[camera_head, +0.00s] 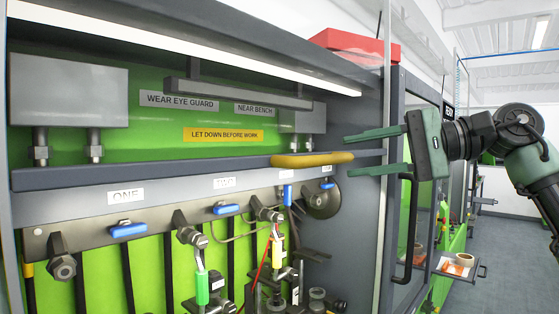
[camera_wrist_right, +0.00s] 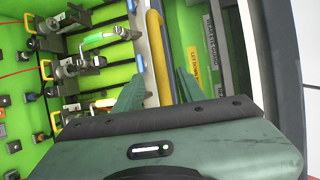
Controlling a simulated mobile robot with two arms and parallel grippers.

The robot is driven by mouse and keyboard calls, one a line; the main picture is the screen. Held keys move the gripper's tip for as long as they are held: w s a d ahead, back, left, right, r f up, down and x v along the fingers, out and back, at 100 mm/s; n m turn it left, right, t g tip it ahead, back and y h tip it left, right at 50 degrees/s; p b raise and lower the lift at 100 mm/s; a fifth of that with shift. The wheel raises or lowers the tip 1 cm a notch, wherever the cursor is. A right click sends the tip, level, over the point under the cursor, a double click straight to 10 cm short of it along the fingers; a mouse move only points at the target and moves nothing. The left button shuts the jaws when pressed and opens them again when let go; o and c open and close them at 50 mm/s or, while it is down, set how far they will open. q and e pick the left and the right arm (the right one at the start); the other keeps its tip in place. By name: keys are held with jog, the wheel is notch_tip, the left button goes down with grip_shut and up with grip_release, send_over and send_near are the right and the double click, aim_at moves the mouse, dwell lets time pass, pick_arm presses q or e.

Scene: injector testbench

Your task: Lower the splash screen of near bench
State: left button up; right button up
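The near bench's splash screen shows in the head view as a panel with a grey lower rail (camera_head: 150,172) and a yellow "LET DOWN BEFORE WORK" label (camera_head: 223,135). It is up, above the row of valves. A yellow handle bar (camera_head: 305,160) runs along the right part of the rail. My right gripper (camera_head: 348,156) comes in from the right, open, with the handle's right end at its fingertips. In the right wrist view the yellow bar (camera_wrist_right: 157,45) runs between the two green fingers (camera_wrist_right: 160,88), with gaps on both sides. My left gripper is not in view.
Blue-handled valves (camera_head: 128,230) and hanging fittings sit below the rail. The bench's dark right post (camera_head: 377,215) and a glazed door with a black handle (camera_head: 408,235) stand close to my right gripper. A red box (camera_head: 355,44) lies on top. Open floor (camera_head: 515,255) lies at right.

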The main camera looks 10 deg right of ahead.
aim_at(334, 159)
jog(key=shift+w+a+r, duration=0.1)
jog(key=shift+w+a, duration=0.05)
jog(key=shift+a, duration=0.1)
jog(key=shift+w+a+f+p, duration=0.35)
jog(key=shift+a+p, duration=0.2)
jog(key=shift+p, duration=0.25)
jog(key=x, duration=0.3)
jog(key=shift+w+a+r+p, duration=0.1)
jog(key=shift+a+p, duration=0.05)
jog(key=shift+p, duration=0.2)
jog(key=shift+w+a, duration=0.25)
jog(key=shift+a, duration=0.25)
jog(key=shift+d, duration=0.15)
jog(key=shift+s+d, duration=0.1)
jog(key=shift+c, duration=1)
jog(key=c, duration=0.5)
grip_shut()
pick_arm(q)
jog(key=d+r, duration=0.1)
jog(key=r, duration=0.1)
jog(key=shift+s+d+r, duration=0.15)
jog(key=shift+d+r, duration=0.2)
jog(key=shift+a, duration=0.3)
